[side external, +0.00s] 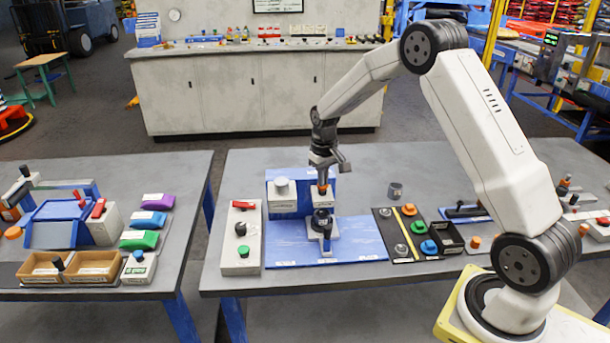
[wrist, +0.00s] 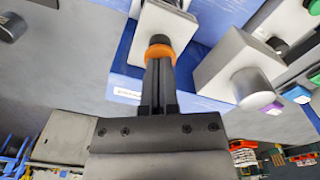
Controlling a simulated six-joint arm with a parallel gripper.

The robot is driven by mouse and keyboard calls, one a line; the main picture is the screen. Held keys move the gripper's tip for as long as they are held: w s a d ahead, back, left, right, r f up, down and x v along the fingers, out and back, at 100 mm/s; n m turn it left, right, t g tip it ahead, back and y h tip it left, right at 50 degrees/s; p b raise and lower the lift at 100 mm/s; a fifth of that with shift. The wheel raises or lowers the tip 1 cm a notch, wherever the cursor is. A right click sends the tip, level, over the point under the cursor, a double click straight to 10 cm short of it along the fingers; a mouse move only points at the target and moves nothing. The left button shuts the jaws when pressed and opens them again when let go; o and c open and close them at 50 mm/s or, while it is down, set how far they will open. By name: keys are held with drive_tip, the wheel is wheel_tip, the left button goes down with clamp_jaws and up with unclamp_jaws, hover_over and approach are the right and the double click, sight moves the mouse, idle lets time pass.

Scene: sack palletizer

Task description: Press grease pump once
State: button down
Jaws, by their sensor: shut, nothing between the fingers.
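In the side view my gripper (side external: 322,179) points down over the station on the blue mat (side external: 358,232). Its fingers are shut and empty, and the tips are at or just above an orange collar (side external: 322,189). In the wrist view the shut fingers (wrist: 160,68) end at this orange collar (wrist: 160,52), with a black knob end (wrist: 160,39) beyond it. I cannot tell whether the tips touch it. A black round fitting with a lever (side external: 323,219) stands just below in the side view. Which part is the grease pump's head is not clearly labelled.
A white box with a grey knob (side external: 282,187) stands close to the left of my gripper; it also shows in the wrist view (wrist: 250,90). A control panel (side external: 241,238) lies further left. A button panel (side external: 412,235) and a small grey cup (side external: 395,190) are to the right.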

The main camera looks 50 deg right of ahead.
drive_tip(key=shift+f, duration=0.45)
drive_tip(key=shift+r, duration=0.15)
idle(0.4)
drive_tip(key=shift+r, duration=1.25)
drive_tip(key=shift+r, duration=0.1)
wheel_tip(320, 180, up, 7)
idle(0.7)
drive_tip(key=s+a+f+n+t, duration=0.1)
drive_tip(key=s+a+f, duration=0.1)
drive_tip(key=s+a, duration=0.6)
drive_tip(key=s+a+f+n+t, duration=0.1)
drive_tip(key=s+a+f+n, duration=0.1)
drive_tip(key=s+a, duration=0.6)
drive_tip(key=s, duration=0.4)
drive_tip(key=shift+a+f+t, duration=0.3)
